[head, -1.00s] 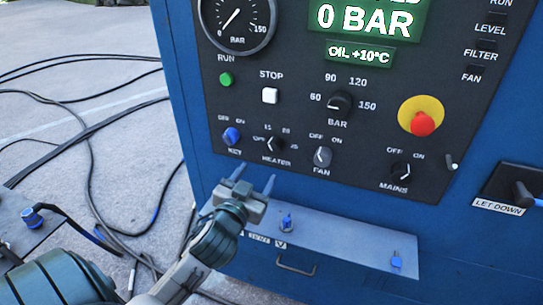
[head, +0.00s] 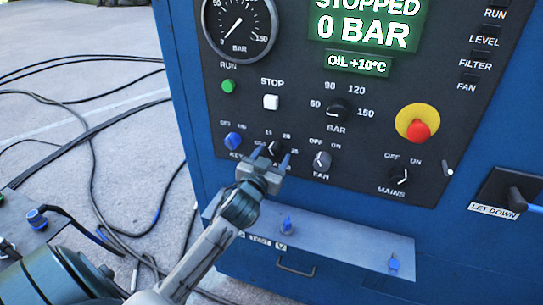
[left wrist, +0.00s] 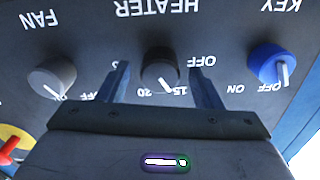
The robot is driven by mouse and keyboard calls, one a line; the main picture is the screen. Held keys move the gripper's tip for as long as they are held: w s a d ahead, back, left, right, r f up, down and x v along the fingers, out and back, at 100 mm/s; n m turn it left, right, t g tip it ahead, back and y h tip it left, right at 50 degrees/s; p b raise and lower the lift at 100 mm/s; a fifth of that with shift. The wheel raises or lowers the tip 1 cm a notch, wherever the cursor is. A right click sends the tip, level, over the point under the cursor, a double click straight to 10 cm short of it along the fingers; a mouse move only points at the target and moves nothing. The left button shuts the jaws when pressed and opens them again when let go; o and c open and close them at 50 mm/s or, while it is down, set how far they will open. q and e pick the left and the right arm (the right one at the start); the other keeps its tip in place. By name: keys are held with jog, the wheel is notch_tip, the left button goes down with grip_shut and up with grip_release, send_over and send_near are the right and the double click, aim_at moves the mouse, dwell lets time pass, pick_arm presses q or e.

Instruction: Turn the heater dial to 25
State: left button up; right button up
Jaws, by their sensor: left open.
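The heater dial (head: 275,148) is a small black knob on the dark control panel, partly hidden by my left gripper in the head view. In the left wrist view, upside down, the heater dial (left wrist: 161,70) has a white pointer aimed between the 15 and 20 marks. My left gripper (head: 271,156) is open, with one finger on each side of the dial. In the left wrist view my gripper's fingers (left wrist: 160,82) show gaps to the dial on both sides. The 25 mark is partly hidden behind a finger there. My right gripper is not in view.
The blue key switch (head: 233,140) and grey fan knob (head: 322,160) flank the dial. Above are the white stop button (head: 271,102) and black bar knob (head: 337,110). A grey ledge (head: 340,252) juts out below. A red emergency button (head: 419,131) is further right.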

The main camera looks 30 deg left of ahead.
pick_arm(q)
jog(key=shift+c, duration=0.5)
jog(key=c, duration=0.9)
